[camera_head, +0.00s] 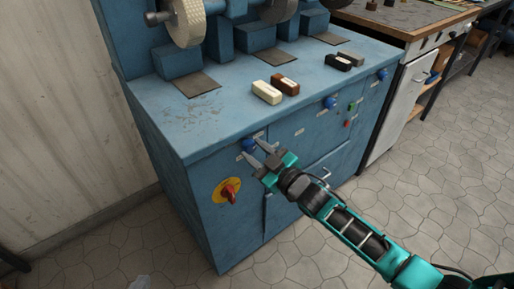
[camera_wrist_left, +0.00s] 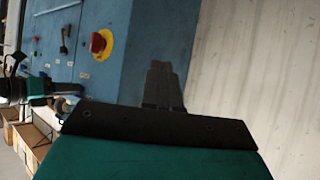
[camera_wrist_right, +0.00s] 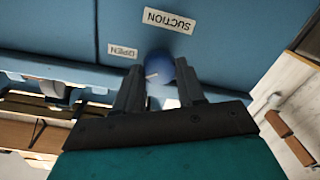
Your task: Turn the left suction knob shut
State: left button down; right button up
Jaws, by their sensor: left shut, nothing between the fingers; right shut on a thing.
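The left suction knob (camera_head: 249,145) is a blue round knob on the upper front of the blue machine cabinet, near its left corner. In the right wrist view the knob (camera_wrist_right: 160,66) sits between the fingertips, below a SUCTION label (camera_wrist_right: 169,20) and beside an OPEN label (camera_wrist_right: 123,51). My right gripper (camera_head: 259,150) is shut on this knob; the fingers (camera_wrist_right: 160,75) hide part of its sides. A small white mark shows on the knob. My left gripper (camera_wrist_left: 163,70) is shut and empty, in front of the cabinet's side; it is outside the head view.
A red rotary switch on a yellow plate (camera_head: 228,191) is below and left of the knob. More blue knobs (camera_head: 330,102) (camera_head: 382,74) are further right on the front. Cream and brown blocks (camera_head: 267,92) lie on the top. The tiled floor (camera_head: 455,170) in front is clear.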

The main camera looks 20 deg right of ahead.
jog(key=n, duration=0.2)
jog(key=shift+a+r+n+p, duration=0.1)
jog(key=shift+n+p, duration=0.25)
jog(key=shift+n, duration=0.05)
jog(key=n, duration=0.2)
jog(key=shift+n, duration=0.3)
jog(key=n, duration=0.3)
jog(key=shift+h, duration=0.3)
pick_arm(q)
jog(key=shift+s+a, duration=0.25)
jog(key=shift+a, duration=0.1)
pick_arm(e)
jog(key=shift+n, duration=1.1)
jog(key=o, duration=1.1)
jog(key=shift+c, duration=0.2)
pick_arm(q)
jog(key=shift+f, duration=0.1)
jog(key=shift+s+a+r+p, duration=0.1)
jog(key=shift+a+r+p, duration=0.15)
jog(key=shift+p, duration=0.2)
pick_arm(e)
jog(key=v, duration=1.3)
